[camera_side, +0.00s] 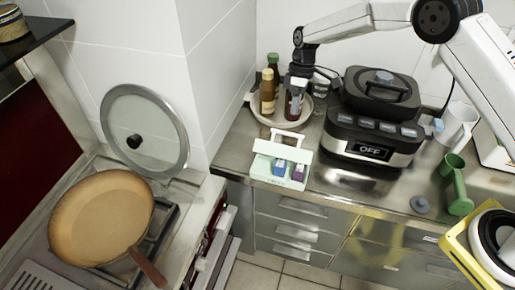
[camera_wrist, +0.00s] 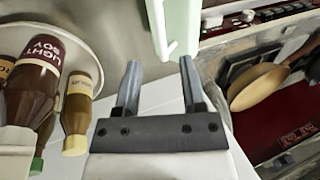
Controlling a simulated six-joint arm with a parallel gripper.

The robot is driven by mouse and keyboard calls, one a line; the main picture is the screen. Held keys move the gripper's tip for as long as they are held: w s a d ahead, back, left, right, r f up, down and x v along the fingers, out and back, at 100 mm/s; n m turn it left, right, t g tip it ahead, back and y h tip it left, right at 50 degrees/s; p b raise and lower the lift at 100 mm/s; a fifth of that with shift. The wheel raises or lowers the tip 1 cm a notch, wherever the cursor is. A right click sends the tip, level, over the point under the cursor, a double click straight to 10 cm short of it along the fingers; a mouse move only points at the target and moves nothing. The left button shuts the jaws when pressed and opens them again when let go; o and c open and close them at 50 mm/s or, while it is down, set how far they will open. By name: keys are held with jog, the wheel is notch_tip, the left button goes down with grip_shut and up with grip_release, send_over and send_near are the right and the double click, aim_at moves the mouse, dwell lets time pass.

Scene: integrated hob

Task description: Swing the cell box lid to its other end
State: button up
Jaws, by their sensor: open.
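The cell box (camera_side: 265,172) is a pale mint-green box near the front edge of the steel counter. A blue block and a purple block show in its front part. A white bar-like handle (camera_side: 287,134) stands up at the back of the box; I cannot tell clearly how the lid sits. In the wrist view part of the pale green box (camera_wrist: 182,25) shows at the top, beyond my fingertips. My gripper (camera_wrist: 160,82) is open with nothing between its fingers. In the side view it hangs above and behind the box, near the bottles, apart from the box.
A round tray (camera_side: 262,117) with several bottles (camera_side: 267,92) stands behind the box. A black cooker (camera_side: 372,125) reading OFF stands close on the right.

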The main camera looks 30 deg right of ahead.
jog(key=x, duration=0.7)
jog(key=shift+f, duration=0.25)
grip_shut()
dwell(1.3)
